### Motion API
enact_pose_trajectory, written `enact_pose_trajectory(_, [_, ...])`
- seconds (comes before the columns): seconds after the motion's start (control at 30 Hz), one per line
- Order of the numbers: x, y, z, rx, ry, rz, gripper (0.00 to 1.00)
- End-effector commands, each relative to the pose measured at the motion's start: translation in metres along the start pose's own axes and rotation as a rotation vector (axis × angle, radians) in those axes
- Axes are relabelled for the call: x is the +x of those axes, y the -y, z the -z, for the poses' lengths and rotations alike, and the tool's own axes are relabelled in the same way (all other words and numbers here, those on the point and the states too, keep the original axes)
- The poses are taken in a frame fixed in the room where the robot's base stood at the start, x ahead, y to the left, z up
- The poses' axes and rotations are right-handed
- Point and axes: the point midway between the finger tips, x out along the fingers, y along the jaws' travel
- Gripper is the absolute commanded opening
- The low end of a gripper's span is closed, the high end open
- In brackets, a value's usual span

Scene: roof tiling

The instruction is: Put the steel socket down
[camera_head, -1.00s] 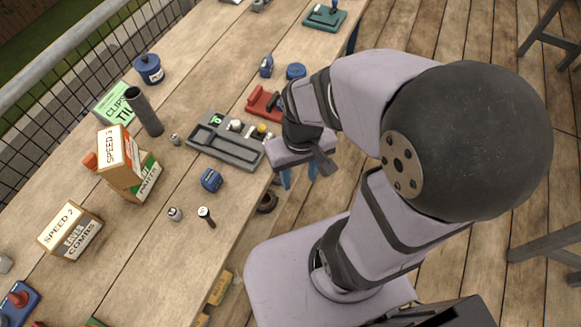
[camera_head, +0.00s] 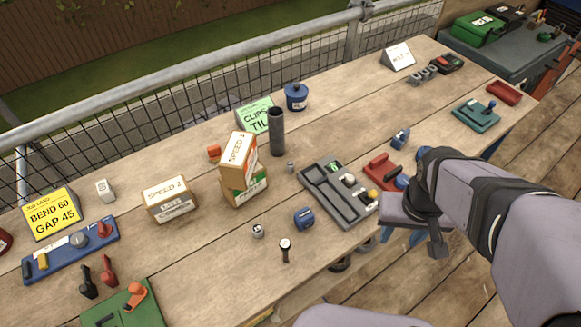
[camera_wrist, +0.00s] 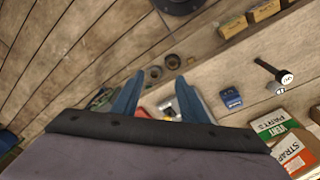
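Two small steel cylinders stand on the wooden table in the head view. The larger one (camera_head: 258,231), which looks like the steel socket, is left of a blue tape measure (camera_head: 304,218). The smaller one (camera_head: 290,166) is beside a dark upright tube. I cannot tell for certain which is the socket. My gripper (camera_wrist: 158,98) points down by the table's near edge, right of the grey tray (camera_head: 346,213). Its two blue fingers are apart, with nothing visibly held between them. The fingertips are partly hidden by the arm in the head view.
The dark tube (camera_head: 276,132) and stacked boxes (camera_head: 244,188) stand up behind the larger cylinder. A red tool (camera_head: 381,171) is near my gripper. Bare wood (camera_head: 200,250) lies left of the larger cylinder.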

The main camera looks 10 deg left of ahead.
Motion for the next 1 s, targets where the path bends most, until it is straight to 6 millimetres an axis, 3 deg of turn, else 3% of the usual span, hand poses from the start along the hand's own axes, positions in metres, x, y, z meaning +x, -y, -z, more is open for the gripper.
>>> enact_pose_trajectory(0.23, [0.017,-0.009,0.062,-0.073,-0.205,-0.069,0.4])
enact_pose_trajectory(0.37, [0.023,0.0,0.11,-0.152,-0.369,-0.078,0.4])
enact_pose_trajectory(0.47, [0.024,0.021,0.148,-0.237,-0.517,-0.046,0.4])
enact_pose_trajectory(0.6, [0.021,0.07,0.186,-0.365,-0.699,0.064,0.4])
enact_pose_trajectory(0.77, [0.014,0.127,0.2,-0.488,-0.833,0.227,0.4])
enact_pose_trajectory(1.0, [0.004,0.196,0.189,-0.619,-0.93,0.472,0.4])
